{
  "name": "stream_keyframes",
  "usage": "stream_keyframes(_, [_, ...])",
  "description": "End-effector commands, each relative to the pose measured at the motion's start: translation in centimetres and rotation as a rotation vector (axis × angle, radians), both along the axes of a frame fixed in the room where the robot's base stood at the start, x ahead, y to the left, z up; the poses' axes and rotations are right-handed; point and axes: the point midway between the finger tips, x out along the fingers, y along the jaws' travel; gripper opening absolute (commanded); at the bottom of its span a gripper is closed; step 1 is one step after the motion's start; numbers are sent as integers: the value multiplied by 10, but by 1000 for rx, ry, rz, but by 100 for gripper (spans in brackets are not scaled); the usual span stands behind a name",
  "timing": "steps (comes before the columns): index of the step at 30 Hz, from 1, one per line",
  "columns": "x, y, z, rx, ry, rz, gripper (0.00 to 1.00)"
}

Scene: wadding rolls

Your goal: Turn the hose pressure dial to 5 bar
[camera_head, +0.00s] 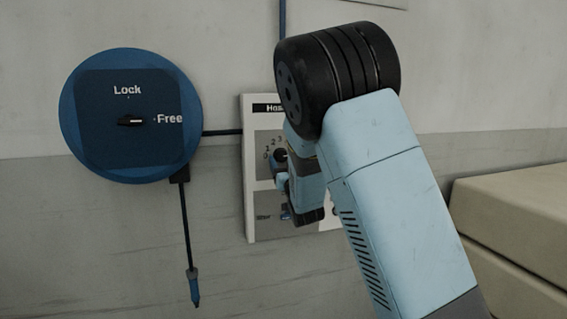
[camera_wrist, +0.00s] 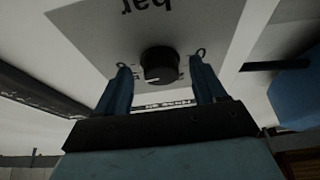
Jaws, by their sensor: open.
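The hose pressure dial is a round black knob with a white pointer mark, on a pale panel. In the wrist view the dial (camera_wrist: 160,66) sits between the two blue fingers of my gripper (camera_wrist: 162,78). The fingers are open, one on each side, with a visible gap to the knob. The panel (camera_wrist: 90,35) carries the word "bar", upside down in this view. In the head view the panel (camera_head: 250,215) is on the wall, partly hidden by my arm. Its scale shows low numbers beside the dial (camera_head: 280,156); the 5 mark is hidden.
A round blue hose reel (camera_head: 90,150) with a Lock/Free switch (camera_head: 131,121) is on the wall left of the panel. A hose (camera_head: 186,225) with a nozzle hangs beneath it. Pale stacked blocks (camera_head: 510,215) stand at the right.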

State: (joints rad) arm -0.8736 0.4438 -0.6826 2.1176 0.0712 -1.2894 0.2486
Motion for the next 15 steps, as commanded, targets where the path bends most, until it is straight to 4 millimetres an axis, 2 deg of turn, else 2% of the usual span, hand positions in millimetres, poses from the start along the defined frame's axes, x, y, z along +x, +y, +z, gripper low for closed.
stream_keyframes(11, [5, 2, 3, 1, 0, 0, 70])
stream_keyframes(15, [5, 2, 3, 1, 0, 0, 60])
